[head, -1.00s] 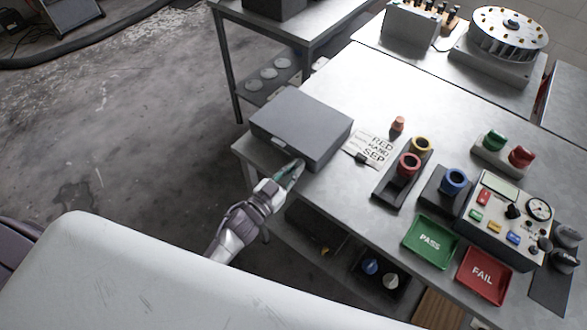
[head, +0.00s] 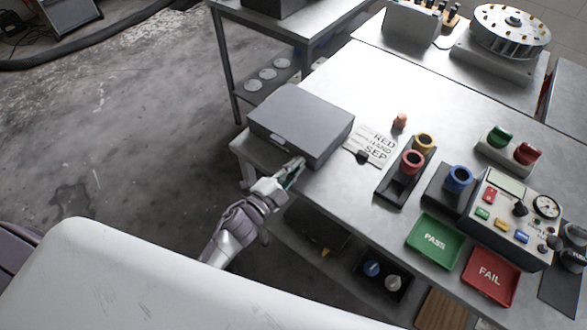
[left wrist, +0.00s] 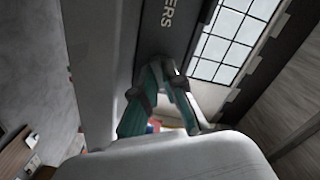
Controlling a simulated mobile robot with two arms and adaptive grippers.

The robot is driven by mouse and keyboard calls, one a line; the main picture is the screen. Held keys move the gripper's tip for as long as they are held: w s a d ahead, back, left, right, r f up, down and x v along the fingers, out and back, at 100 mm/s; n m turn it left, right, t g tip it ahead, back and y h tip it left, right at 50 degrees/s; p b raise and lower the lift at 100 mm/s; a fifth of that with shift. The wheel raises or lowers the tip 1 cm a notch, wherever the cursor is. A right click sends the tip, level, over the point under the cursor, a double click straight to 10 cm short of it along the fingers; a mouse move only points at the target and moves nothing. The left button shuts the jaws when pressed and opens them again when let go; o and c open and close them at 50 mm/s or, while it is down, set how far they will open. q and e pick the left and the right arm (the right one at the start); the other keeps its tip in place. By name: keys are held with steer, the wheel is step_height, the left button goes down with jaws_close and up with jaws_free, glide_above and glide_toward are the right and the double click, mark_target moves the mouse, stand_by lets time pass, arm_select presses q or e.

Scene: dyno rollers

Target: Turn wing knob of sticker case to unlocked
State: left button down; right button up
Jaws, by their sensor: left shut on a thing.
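The sticker case is a closed grey box (head: 300,118) at the near left corner of the metal table. Its front face, with the letters "ERS", fills the upper middle of the left wrist view (left wrist: 176,25). My left gripper (head: 296,164) is at the right part of the case's front face. In the left wrist view its teal-padded fingers (left wrist: 162,72) are shut at that face, on what appears to be the wing knob. The fingers hide most of the knob, so its angle cannot be told. My right gripper is not in view.
A lettered card (head: 370,145) lies right of the case. Beyond it are a holder with red and yellow rings (head: 408,172), a blue ring (head: 457,179), a green PASS tray (head: 434,240), a red FAIL tray (head: 490,275) and a control box (head: 510,215). The table's middle is clear.

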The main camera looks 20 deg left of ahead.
arm_select(q)
steer(key=m+b, duration=0.1)
steer(key=m, duration=0.2)
steer(key=m+b, duration=0.1)
steer(key=m, duration=0.1)
steer(key=shift+w+r+m, duration=0.1)
steer(key=shift+r+m, duration=0.1)
steer(key=shift+m, duration=0.2)
stand_by(0.4)
steer(key=c, duration=1.3)
jaws_free()
steer(key=shift+o, duration=0.2)
steer(key=shift+d+f, duration=0.1)
steer(key=shift+f, duration=0.25)
